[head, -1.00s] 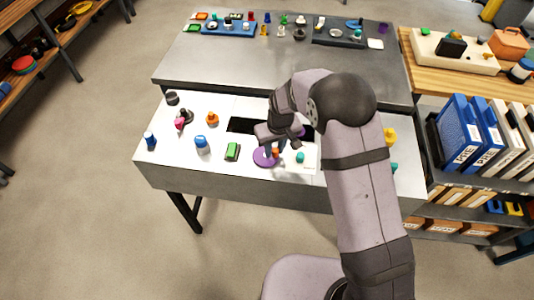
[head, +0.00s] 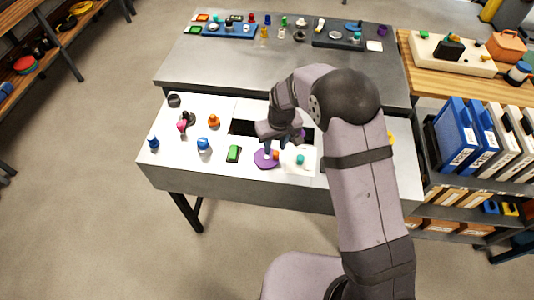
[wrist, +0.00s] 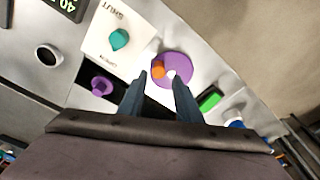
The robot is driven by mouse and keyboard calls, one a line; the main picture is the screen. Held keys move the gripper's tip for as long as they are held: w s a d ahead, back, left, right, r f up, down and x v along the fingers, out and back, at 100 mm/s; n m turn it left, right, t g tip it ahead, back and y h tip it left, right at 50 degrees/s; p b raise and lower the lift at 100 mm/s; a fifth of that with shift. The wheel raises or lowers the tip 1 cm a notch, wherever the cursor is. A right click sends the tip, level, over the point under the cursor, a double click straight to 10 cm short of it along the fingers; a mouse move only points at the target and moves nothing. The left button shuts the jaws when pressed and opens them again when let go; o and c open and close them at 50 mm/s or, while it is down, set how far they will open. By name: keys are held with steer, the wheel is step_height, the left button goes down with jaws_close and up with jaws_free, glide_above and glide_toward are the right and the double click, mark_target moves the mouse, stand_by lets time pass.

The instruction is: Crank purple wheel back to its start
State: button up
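The purple wheel (head: 263,160) lies flat near the front edge of the white panel. The knob (head: 276,155) is on the wheel's right side in the head view. My gripper (wrist: 160,79) is open, its two dark blue fingers apart and empty. It hangs over the wheel, and in the wrist view the knob appears just past and between the fingertips. I cannot tell the height gap. My gripper (head: 272,147) partly covers the wheel's far side in the head view.
A teal knob (wrist: 119,39) on a white plate stands beside the wheel. A green block (wrist: 209,99) is on its other side. A dark slot (head: 243,127) with a purple knob (wrist: 101,86) lies behind. Several other knobs stand on the panel's left.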

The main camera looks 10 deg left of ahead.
steer(key=shift+r+p, duration=0.95)
steer(key=shift+r, duration=0.7)
steer(key=s+d+f+m+g+h, duration=0.15)
steer(key=s+d, duration=0.25)
steer(key=s, duration=0.5)
steer(key=s+d+f+g, duration=0.1)
steer(key=s+d+g, duration=0.2)
steer(key=s+d, duration=0.35)
steer(key=s+d+r+m, duration=0.2)
steer(key=s+d+r, duration=0.4)
steer(key=s, duration=0.5)
steer(key=w+d+r+m+t+b, duration=0.2)
steer(key=w+d+r+m+t, duration=0.1)
steer(key=d+r, duration=0.2)
step_height(320, 180, down, 43)
steer(key=b, duration=4.3)
steer(key=shift+w+a+f+y, duration=0.15)
steer(key=shift+a+f+y, duration=0.1)
steer(key=shift+y, duration=0.1)
